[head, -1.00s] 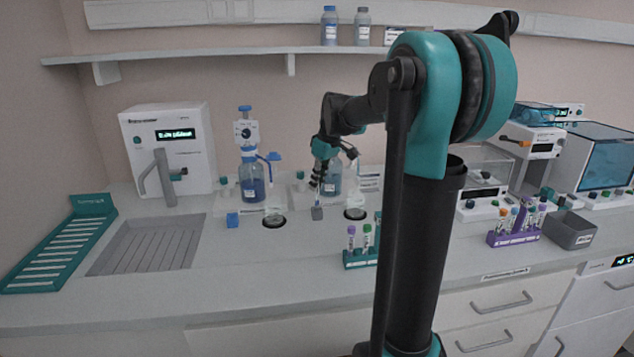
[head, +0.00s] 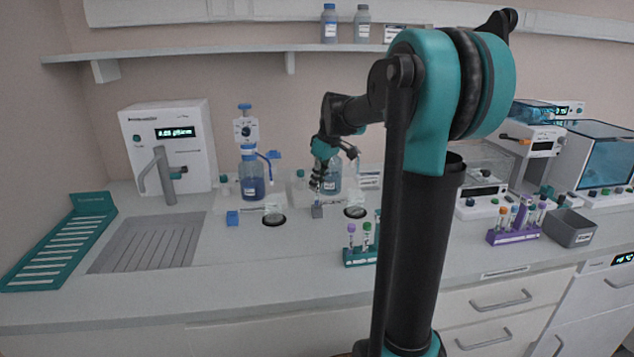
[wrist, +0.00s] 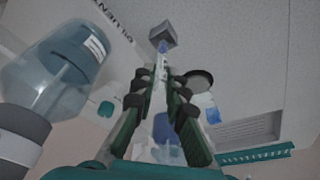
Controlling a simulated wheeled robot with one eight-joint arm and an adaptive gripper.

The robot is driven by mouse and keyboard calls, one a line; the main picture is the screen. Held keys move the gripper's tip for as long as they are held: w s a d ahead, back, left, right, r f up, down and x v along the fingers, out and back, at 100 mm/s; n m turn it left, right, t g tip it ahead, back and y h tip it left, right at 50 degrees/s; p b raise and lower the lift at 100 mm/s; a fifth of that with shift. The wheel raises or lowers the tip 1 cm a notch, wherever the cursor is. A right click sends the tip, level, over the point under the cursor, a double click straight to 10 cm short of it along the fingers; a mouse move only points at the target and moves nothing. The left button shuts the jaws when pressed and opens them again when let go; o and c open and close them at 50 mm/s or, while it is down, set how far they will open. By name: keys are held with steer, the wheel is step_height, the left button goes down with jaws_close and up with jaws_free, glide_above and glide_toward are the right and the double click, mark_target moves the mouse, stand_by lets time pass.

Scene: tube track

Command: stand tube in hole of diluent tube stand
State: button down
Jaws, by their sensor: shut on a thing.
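My gripper (head: 317,186) is at the back of the bench, directly above the small grey diluent tube stand (head: 317,210). In the wrist view my gripper's fingers (wrist: 161,75) are shut on a slim clear tube (wrist: 161,62) with a blue lower end. The tube's lower end meets the top of the grey stand (wrist: 168,32). The view along the tube does not show how deep the end sits, and the hole itself is hidden. In the head view the tube is too small to make out clearly.
A bottle (head: 332,178) stands close behind my gripper and looms large in the wrist view (wrist: 55,70). A blue block (head: 232,218), a blue dispenser bottle (head: 251,180) and two dark round plates are nearby. A teal rack (head: 360,257) holds tubes in front.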

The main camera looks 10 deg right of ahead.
steer(key=shift+f, duration=0.35)
steer(key=shift+f, duration=0.25)
steer(key=shift+f, duration=0.65)
stand_by(0.4)
steer(key=c, duration=1.5)
jaws_free()
steer(key=shift+o, duration=0.2)
steer(key=v, duration=1.2)
